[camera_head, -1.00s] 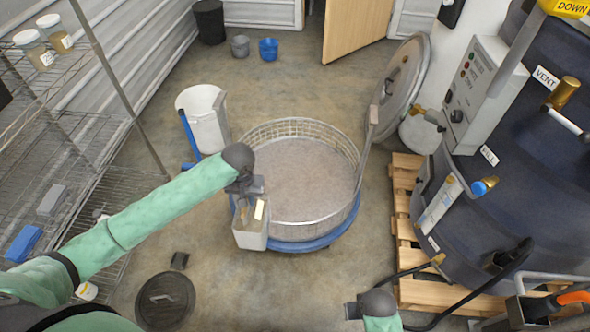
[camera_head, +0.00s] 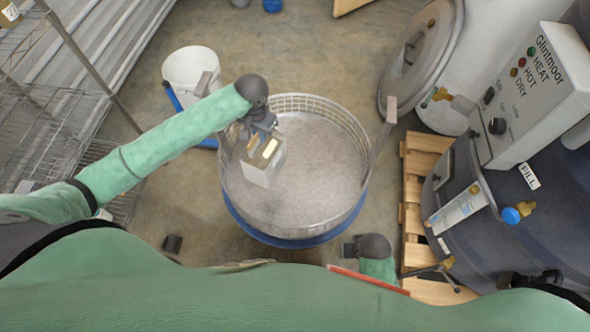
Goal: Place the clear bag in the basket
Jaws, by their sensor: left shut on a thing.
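The basket (camera_head: 335,203) is a large round wire basket standing on a blue round base in the middle of the view. Its floor looks pale grey. The clear bag (camera_head: 262,169) is a small, boxy, see-through bag with a pale yellowish label. My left gripper (camera_head: 262,140) is shut on the top of the bag. It holds the bag over the left part of the basket, inside the rim as seen from above. I cannot tell how high the bag hangs. My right gripper (camera_head: 350,249) is partly visible just below the basket, and its fingers are unclear.
A white bucket (camera_head: 190,68) stands behind the basket on the left. A dark tank (camera_head: 520,225) on a wooden pallet (camera_head: 425,160) stands on the right, with a round grey lid (camera_head: 425,45) behind. Wire shelves (camera_head: 45,130) line the left side.

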